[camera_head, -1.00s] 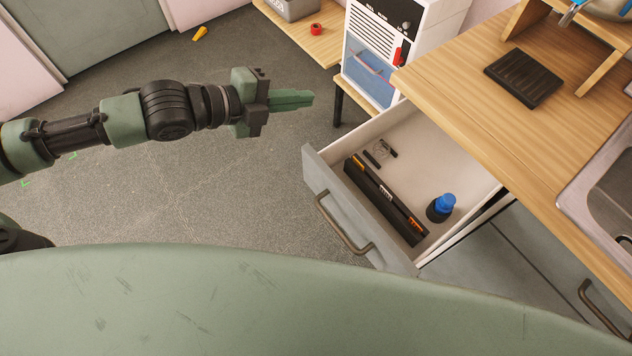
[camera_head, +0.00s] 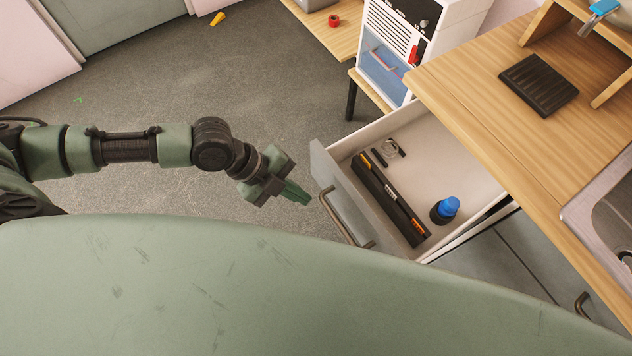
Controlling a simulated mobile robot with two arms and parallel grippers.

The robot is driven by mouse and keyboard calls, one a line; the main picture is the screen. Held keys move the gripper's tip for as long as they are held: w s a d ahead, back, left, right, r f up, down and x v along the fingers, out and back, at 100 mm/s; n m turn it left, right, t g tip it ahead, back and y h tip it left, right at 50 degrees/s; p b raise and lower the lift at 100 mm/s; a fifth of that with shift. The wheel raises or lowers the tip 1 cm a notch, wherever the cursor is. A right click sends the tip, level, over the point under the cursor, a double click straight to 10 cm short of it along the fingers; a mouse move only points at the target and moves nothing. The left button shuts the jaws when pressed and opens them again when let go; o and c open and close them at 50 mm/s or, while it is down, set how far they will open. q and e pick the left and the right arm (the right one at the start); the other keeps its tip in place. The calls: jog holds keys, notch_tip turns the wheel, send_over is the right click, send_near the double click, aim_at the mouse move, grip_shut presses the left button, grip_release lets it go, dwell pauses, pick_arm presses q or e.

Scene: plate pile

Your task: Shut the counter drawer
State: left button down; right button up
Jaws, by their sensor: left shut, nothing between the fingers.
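The counter drawer (camera_head: 328,172) is pulled out from under the wooden counter (camera_head: 480,110), with its grey front facing the lower left. Its dark bar handle (camera_head: 340,218) is on that front. Inside lie a long black tool (camera_head: 388,198) with orange marks, a blue-capped dark bottle (camera_head: 444,210) and small dark items (camera_head: 388,150). My left gripper (camera_head: 298,195) is shut and empty, just left of the drawer front near the handle; a small gap seems to separate them. My right gripper is not in view.
A white and blue cabinet unit (camera_head: 390,50) stands behind the drawer. A black ribbed tray (camera_head: 538,85) and a sink (camera_head: 610,210) are on the counter. The floor left of the drawer is open, with a yellow object (camera_head: 217,18) far off.

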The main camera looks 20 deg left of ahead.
aim_at(330, 196)
pick_arm(q)
jog(key=w+d+p, duration=0.1)
jog(key=w+d, duration=0.2)
jog(key=shift+f, duration=0.1)
dwell(0.3)
